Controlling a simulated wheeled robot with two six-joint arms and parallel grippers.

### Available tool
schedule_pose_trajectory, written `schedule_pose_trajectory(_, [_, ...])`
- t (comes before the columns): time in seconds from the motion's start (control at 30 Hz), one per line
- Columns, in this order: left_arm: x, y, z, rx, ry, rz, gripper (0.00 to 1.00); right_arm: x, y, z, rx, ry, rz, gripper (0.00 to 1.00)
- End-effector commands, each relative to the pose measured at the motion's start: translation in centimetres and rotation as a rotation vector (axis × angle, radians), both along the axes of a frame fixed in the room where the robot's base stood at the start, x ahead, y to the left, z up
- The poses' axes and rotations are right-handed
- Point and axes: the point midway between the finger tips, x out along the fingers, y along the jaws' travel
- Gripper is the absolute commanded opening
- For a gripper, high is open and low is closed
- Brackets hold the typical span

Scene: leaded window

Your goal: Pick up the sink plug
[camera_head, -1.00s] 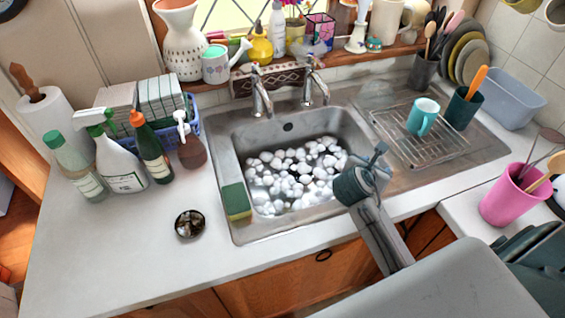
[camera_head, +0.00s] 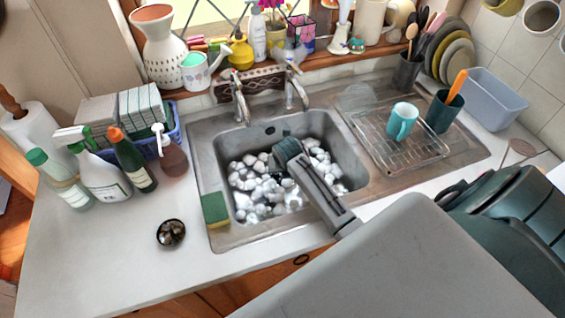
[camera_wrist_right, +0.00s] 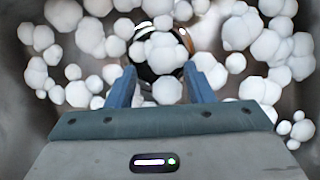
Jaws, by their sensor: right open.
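The sink plug (camera_wrist_right: 146,73) appears to be the dark round disc with a shiny, partly copper-coloured rim in the right wrist view. White foam balls cover part of it. My right gripper (camera_wrist_right: 159,70) is open, with its two blue fingers either side of the disc's near part. I cannot tell whether they touch it. In the head view my right arm reaches down into the sink (camera_head: 207,170), and the fingertips and the plug are hidden there. My left gripper is not in view.
White foam (camera_head: 262,190) fills much of the basin floor. Two taps (camera_head: 240,100) stand behind it. A sponge (camera_head: 215,209) sits on the left rim, and a small dark round dish (camera_head: 171,233) lies on the counter. A drying rack (camera_head: 420,150) with a mug is at the right.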

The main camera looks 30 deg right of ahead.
Motion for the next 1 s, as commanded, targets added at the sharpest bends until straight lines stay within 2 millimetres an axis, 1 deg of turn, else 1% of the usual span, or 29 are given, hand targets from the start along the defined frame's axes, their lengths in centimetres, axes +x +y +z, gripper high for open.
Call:
schedule_pose_trajectory(0.13, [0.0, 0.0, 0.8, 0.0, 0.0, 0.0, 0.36, 0.4, 0.0, -0.8, 0.001, 0.002, -0.001, 0.47])
schedule_pose_trajectory(0.3, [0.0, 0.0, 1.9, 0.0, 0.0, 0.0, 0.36, 1.1, -0.1, -2.8, 0.001, 0.002, -0.001, 0.47])
schedule_pose_trajectory(0.43, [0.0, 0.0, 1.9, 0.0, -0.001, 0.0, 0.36, 1.6, -0.4, -4.2, 0.001, 0.001, -0.001, 0.47])
schedule_pose_trajectory(0.57, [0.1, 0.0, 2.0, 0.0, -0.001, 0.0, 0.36, 1.8, -0.5, -4.8, 0.0, -0.001, 0.0, 0.47])
schedule_pose_trajectory(0.77, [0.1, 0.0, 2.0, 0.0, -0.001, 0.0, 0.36, 1.8, -0.5, -4.9, 0.0, -0.002, 0.0, 0.47])
schedule_pose_trajectory(0.8, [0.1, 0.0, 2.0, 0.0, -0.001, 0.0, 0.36, 1.8, -0.5, -4.9, 0.0, -0.002, 0.0, 0.44])
schedule_pose_trajectory(0.87, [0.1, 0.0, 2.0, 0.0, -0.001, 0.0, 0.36, 1.8, -0.5, -4.9, 0.0, -0.001, 0.0, 0.32])
schedule_pose_trajectory(1.0, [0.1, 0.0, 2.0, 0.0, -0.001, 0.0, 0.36, 1.8, -0.5, -4.9, 0.001, -0.001, -0.001, 0.04])
